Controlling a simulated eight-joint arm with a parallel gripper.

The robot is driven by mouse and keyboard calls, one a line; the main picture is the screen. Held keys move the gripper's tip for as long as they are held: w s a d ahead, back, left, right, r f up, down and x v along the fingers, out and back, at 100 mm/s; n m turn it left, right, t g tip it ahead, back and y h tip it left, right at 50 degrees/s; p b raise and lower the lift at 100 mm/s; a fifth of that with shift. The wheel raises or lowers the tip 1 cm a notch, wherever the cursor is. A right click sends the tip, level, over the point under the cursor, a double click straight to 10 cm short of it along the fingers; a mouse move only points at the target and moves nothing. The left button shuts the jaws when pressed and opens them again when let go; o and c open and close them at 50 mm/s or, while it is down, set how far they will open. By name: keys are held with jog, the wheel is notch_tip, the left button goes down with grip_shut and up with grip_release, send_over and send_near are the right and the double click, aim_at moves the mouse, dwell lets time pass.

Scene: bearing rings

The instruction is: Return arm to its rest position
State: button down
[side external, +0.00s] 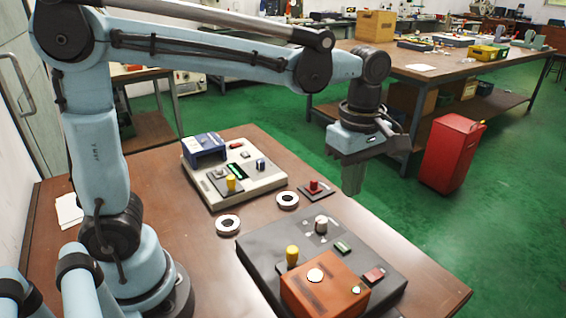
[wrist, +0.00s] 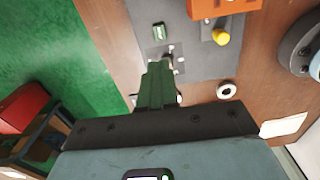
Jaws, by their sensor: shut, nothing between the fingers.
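My gripper (side external: 352,181) hangs pointing down above the right edge of the wooden table, raised over the far side of the dark grey device. Its fingers are shut together and hold nothing; they also show closed in the wrist view (wrist: 157,86). Two pale bearing rings lie flat on the table: a near ring (side external: 228,225) and a far ring (side external: 287,200). One ring (wrist: 227,90) shows clearly in the wrist view, and another is mostly hidden behind my fingers.
The dark grey device (side external: 257,250) with an orange box (side external: 322,291) stands in front. A light device (side external: 262,186) with a blue block stands behind. A small red-button box (side external: 316,189) sits between. A red bin (side external: 451,153) stands on the green floor.

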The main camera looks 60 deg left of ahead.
jog(key=s+a+f+m+t, duration=0.3)
jog(key=s+a+m+t, duration=0.4)
jog(key=m, duration=1)
jog(key=shift+s+a+m, duration=0.2)
jog(key=shift+a+m, duration=0.2)
jog(key=shift+a, duration=0.7)
